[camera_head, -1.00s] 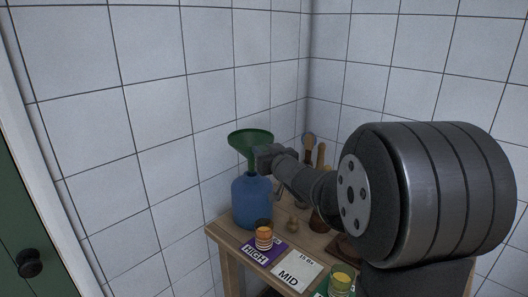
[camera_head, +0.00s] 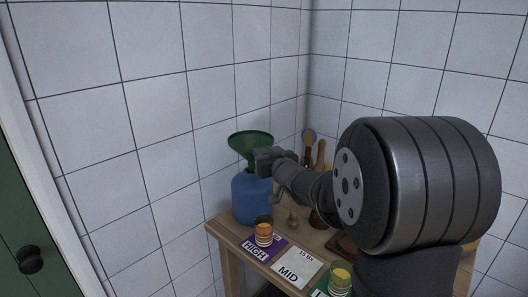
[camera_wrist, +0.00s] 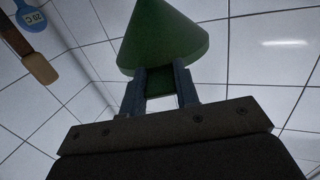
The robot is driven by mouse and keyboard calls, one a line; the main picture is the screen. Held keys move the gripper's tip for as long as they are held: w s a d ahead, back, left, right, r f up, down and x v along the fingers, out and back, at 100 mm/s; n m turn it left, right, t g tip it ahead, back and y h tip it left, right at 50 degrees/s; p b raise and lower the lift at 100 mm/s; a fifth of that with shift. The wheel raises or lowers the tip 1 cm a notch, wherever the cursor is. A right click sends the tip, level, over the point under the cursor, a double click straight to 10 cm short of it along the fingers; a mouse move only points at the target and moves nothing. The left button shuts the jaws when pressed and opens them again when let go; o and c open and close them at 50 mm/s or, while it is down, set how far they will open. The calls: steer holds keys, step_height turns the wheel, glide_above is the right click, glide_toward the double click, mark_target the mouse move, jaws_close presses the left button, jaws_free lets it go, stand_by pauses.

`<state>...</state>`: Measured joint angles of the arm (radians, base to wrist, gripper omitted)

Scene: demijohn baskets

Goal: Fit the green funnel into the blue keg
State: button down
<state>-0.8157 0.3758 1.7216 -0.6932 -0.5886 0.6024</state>
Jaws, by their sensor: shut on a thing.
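The green funnel (camera_head: 251,138) is upright, wide mouth up, over the blue keg (camera_head: 251,203) at the table's back left corner. My gripper (camera_head: 264,160) reaches in from the right and is shut on the funnel's narrow lower part. In the wrist view the two fingers (camera_wrist: 160,88) close on the green stem, with the funnel's cone (camera_wrist: 163,38) above them. The spout's lower end appears at or just above the keg's top. I cannot tell whether it is inside the keg's mouth.
The wooden table holds an orange-striped cup (camera_head: 264,234), a purple HIGH card (camera_head: 255,253), a white MID card (camera_head: 296,268) and a yellow-topped cup (camera_head: 340,278). Wooden-handled utensils (camera_head: 320,152) stand behind my arm. Tiled walls close off the back and left.

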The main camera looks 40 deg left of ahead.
steer(key=shift+f, duration=2.2)
steer(key=c, duration=1)
jaws_free()
steer(key=shift+d, duration=0.1)
steer(key=v, duration=1.7)
steer(key=shift+s+d, duration=0.1)
steer(key=x, duration=1.7)
steer(key=shift+a+r, duration=0.1)
steer(key=shift+a, duration=0.1)
